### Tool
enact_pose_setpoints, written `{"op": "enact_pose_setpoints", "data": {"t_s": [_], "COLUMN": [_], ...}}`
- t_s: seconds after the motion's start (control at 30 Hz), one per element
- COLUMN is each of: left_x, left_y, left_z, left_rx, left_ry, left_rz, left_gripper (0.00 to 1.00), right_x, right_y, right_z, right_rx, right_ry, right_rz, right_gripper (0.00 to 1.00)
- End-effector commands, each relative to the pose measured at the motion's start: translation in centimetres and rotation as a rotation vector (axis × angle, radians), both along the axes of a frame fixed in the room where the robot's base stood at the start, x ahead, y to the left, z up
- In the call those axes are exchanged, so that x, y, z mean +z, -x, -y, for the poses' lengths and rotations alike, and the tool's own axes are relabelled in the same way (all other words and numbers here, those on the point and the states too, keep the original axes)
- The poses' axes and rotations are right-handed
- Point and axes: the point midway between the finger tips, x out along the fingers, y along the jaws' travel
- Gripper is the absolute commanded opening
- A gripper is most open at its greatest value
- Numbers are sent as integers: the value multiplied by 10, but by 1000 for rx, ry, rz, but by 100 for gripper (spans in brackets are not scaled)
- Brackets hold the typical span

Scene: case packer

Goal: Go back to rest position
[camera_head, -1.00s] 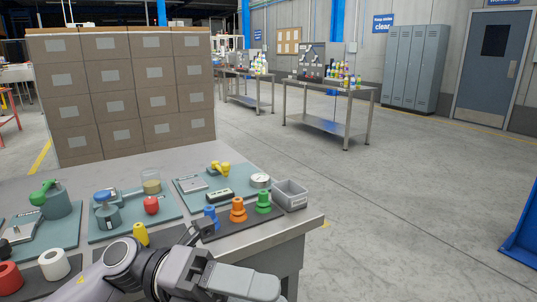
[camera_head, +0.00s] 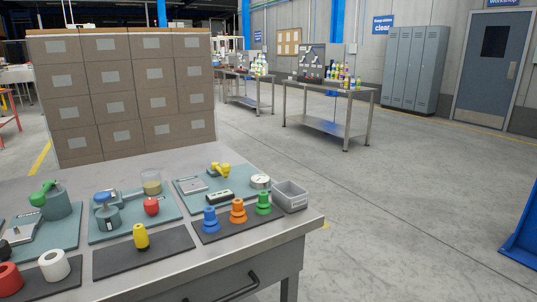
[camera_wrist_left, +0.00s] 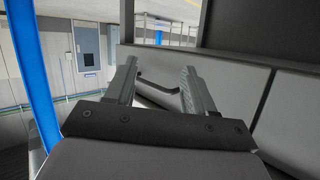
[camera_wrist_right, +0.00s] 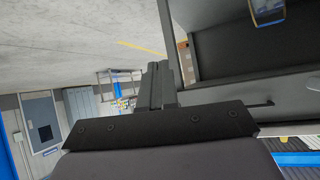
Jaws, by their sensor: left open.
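Neither gripper shows in the head view. In the left wrist view my left gripper (camera_wrist_left: 159,68) has its two fingers apart with nothing between them. A dark bar handle (camera_wrist_left: 155,86) on a grey panel shows behind those fingers. In the right wrist view my right gripper (camera_wrist_right: 159,65) has its fingers together, with nothing visible held in them.
The workbench (camera_head: 205,258) has a front handle (camera_head: 236,288). It bears blue (camera_head: 210,220), orange (camera_head: 238,211) and green (camera_head: 263,203) stepped pieces, a yellow piece (camera_head: 141,237) and a grey bin (camera_head: 290,195). Stacked boxes (camera_head: 125,95) stand behind.

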Motion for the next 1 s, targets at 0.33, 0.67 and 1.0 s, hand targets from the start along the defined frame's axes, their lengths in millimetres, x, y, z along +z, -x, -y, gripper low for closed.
{"op": "enact_pose_setpoints", "data": {"t_s": [0.33, 0.67, 1.0], "left_x": [-32, 24, 34], "left_y": [73, 77, 79], "left_z": [-26, -33, -35], "left_rx": [112, 121, 122], "left_ry": [49, 26, 17], "left_rz": [-333, -320, -315], "left_gripper": [54, 54, 54], "right_x": [40, 92, 98], "right_y": [-1, 6, 10], "right_z": [1, 10, 13], "right_rx": [2, -15, -17], "right_ry": [8, 27, 38], "right_rz": [10, 12, 9], "right_gripper": [0, 0, 0]}}
